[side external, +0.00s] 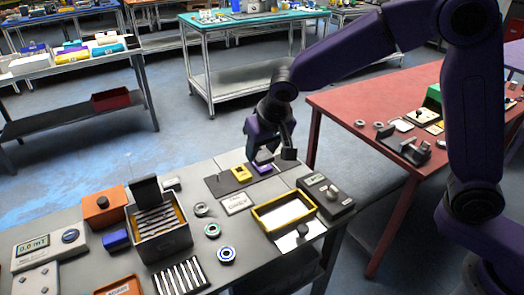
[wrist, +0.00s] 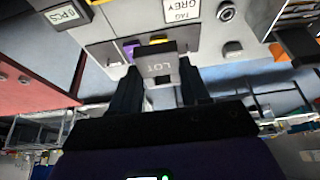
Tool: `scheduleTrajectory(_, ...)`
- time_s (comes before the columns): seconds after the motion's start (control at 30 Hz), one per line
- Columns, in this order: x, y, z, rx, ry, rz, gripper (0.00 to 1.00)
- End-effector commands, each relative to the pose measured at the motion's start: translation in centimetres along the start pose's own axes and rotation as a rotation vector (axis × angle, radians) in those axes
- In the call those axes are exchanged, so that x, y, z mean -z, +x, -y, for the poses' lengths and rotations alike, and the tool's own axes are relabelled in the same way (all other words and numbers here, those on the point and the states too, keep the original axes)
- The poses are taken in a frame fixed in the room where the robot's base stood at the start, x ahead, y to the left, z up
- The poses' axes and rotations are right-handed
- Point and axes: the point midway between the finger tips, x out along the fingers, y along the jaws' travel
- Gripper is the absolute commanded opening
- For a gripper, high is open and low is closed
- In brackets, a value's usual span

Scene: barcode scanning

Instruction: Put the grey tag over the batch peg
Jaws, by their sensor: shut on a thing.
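My gripper (side external: 266,150) is above the back part of the table, over a dark mat (side external: 218,187). In the wrist view its two fingers (wrist: 160,90) are shut on a grey tag (wrist: 158,67) marked LOT. The tag shows small under my gripper in the side view (side external: 264,157). A purple piece (side external: 261,168) and a yellow piece (side external: 241,174) are on the mat, close below the tag. A dark base with a grey upright knob or peg (side external: 332,192) stands to the right; I cannot tell whether this is the batch peg.
A white card (side external: 237,203), reading TAG GREY in the wrist view (wrist: 180,10), lies before the mat. A yellow-rimmed tray (side external: 259,219) is nearer the front. Several rings and a slotted box (side external: 160,243) stand left. A red table (side external: 335,105) is behind.

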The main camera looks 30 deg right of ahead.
Motion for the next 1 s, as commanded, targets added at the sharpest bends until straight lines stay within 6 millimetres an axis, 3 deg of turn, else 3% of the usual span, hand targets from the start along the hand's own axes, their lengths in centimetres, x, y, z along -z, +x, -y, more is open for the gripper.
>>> scheduleTrajectory(0.6, 0.6, -1.6, 0.0, 0.001, -0.001, 0.000, 0.17)
scheduleTrajectory(0.87, 0.7, -1.5, -0.1, 0.000, -0.001, 0.001, 0.17)
scheduleTrajectory(1.0, 1.5, -0.2, -1.2, -0.002, 0.001, 0.007, 0.17)
